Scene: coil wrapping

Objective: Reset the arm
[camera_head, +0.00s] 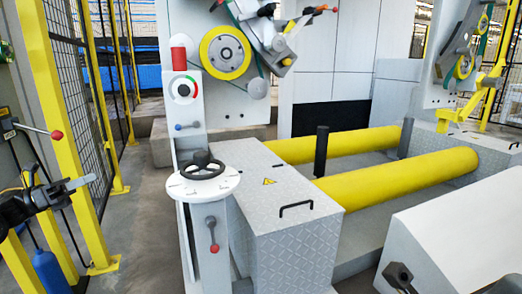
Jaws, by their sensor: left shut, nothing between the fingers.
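My left gripper (84,181) comes in from the left edge, with a dark arm and grey fingers pointing right. It is shut and empty, in front of the yellow fence posts. It is apart from the control stand with a black handwheel (201,164) to its right.
A yellow fence post (52,110) stands close behind my left gripper. A lever with a red knob (57,135) is just above it. Two yellow rollers (400,178) lie beyond a grey tread-plate box (290,235). A white housing (465,235) fills the lower right. Grey floor (140,225) is clear between.

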